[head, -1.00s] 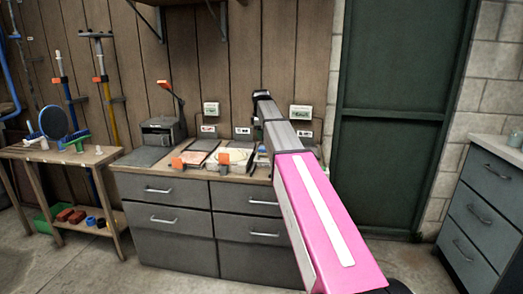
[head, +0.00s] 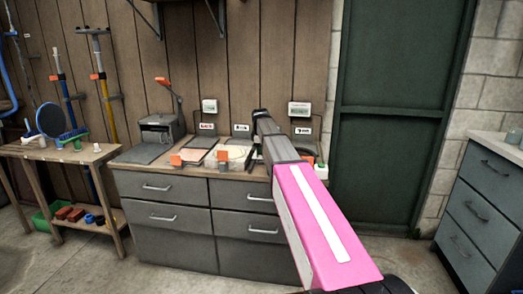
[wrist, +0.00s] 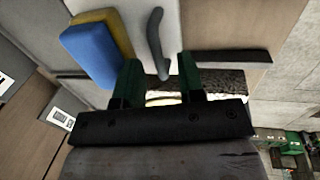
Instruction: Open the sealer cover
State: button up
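My gripper (wrist: 160,62) is open in the wrist view, with two dark green fingers apart and nothing held between them. A curved grey handle (wrist: 155,34) lies just ahead of the gap, its lower end near the fingertips. I cannot tell if it belongs to the sealer.
A blue and yellow block (wrist: 92,52) sits left of the fingers in the wrist view. The counter (head: 138,160) has grey drawers below. A wooden table (head: 55,153) stands left, a dark green door (head: 385,120) and grey drawer cabinet (head: 478,200) right. The floor between is clear.

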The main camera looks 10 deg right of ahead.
grip_shut()
jog(key=s+a, duration=0.1)
jog(key=s, duration=0.2)
jog(key=s+a, duration=0.1)
jog(key=s, duration=0.2)
jog(key=s+a, duration=0.1)
jog(key=s, duration=0.3)
jog(key=shift+a, duration=0.1)
grip_release()
jog(key=shift+r, duration=0.1)
notch_tip(320, 180, up, 10)
jog(key=s, duration=0.2)
jog(key=shift+a+r, duration=0.2)
jog(key=shift+a, duration=0.15)
